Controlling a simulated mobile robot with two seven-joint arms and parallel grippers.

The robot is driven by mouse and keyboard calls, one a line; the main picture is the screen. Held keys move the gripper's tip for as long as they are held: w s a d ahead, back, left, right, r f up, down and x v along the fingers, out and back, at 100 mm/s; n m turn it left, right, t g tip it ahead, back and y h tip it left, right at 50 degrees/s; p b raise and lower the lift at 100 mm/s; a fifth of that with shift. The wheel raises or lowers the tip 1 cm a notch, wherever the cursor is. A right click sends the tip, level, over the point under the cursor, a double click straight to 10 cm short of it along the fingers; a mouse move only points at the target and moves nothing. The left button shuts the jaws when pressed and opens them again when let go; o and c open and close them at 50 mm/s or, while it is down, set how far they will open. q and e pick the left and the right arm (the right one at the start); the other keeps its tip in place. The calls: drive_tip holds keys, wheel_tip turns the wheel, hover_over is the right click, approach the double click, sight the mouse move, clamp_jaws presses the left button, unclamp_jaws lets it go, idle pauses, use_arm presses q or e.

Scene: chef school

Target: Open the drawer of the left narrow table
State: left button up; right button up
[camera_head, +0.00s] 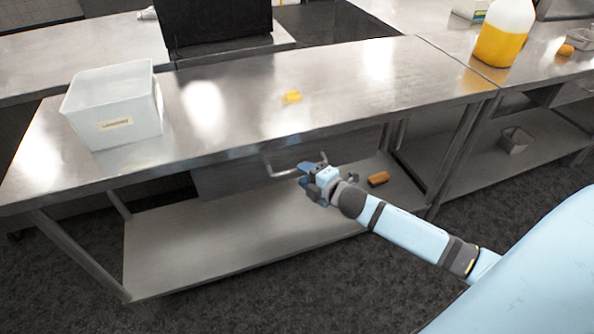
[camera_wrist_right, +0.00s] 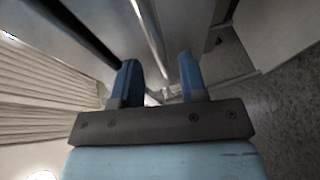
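The steel table (camera_head: 225,130) fills the middle of the head view. Its grey drawer (camera_head: 228,180) sits under the top and looks shut. My right gripper (camera_head: 308,172) is just right of the handle, below the table's front edge. In the right wrist view its two blue fingers (camera_wrist_right: 157,83) stand apart. A bright metal strip (camera_wrist_right: 150,35) runs down toward the gap between them; I cannot tell whether it is handle or table edge. Contact is not clear. My left gripper is out of view.
A white bin (camera_head: 115,100) and a small yellow item (camera_head: 291,97) are on the top. A brown block (camera_head: 378,179) lies on the lower shelf (camera_head: 200,245). Another steel table (camera_head: 540,90) with a yellow-filled jug (camera_head: 502,40) adjoins at right. The dark floor in front is clear.

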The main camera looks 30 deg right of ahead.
drive_tip(key=shift+x, duration=1.85)
clamp_jaws()
